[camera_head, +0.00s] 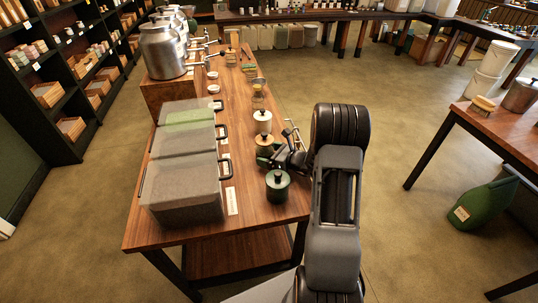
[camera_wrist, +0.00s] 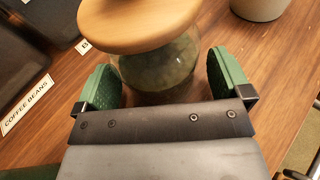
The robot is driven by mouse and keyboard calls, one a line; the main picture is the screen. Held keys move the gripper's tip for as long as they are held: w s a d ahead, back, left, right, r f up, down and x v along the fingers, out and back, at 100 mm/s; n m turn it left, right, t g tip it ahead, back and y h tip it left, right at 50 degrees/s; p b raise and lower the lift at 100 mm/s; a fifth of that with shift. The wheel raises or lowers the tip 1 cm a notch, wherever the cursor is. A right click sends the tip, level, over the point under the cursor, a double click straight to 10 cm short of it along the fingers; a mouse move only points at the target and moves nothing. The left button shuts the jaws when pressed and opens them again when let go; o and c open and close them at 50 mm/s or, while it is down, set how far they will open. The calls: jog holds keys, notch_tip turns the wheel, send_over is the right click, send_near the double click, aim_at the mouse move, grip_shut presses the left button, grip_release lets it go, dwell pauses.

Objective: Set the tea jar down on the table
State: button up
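The tea jar, a glass jar with a round wooden lid and greenish contents (camera_wrist: 158,72), is between the fingers of my gripper (camera_wrist: 163,84) in the wrist view. In the head view the jar's wooden lid (camera_head: 265,141) shows in the row along the table's right side, and the jar looks upright. My gripper (camera_head: 267,157) is low beside it, with green pads on both sides. The fingers are wide apart, and a narrow gap shows at the right pad; contact at the left pad is unclear. The jar's base is hidden. The wooden table (camera_head: 247,212) lies below.
A white canister (camera_head: 263,119) stands behind the jar and a dark green canister (camera_head: 277,184) in front. Grey lidded bins (camera_head: 183,185) fill the table's left side. A "COFFEE BEANS" card (camera_wrist: 27,103) lies nearby. Bare wood shows right of the jar in the wrist view.

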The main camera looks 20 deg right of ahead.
jog(key=shift+o, duration=0.2)
jog(key=shift+r, duration=0.25)
jog(key=v, duration=1.2)
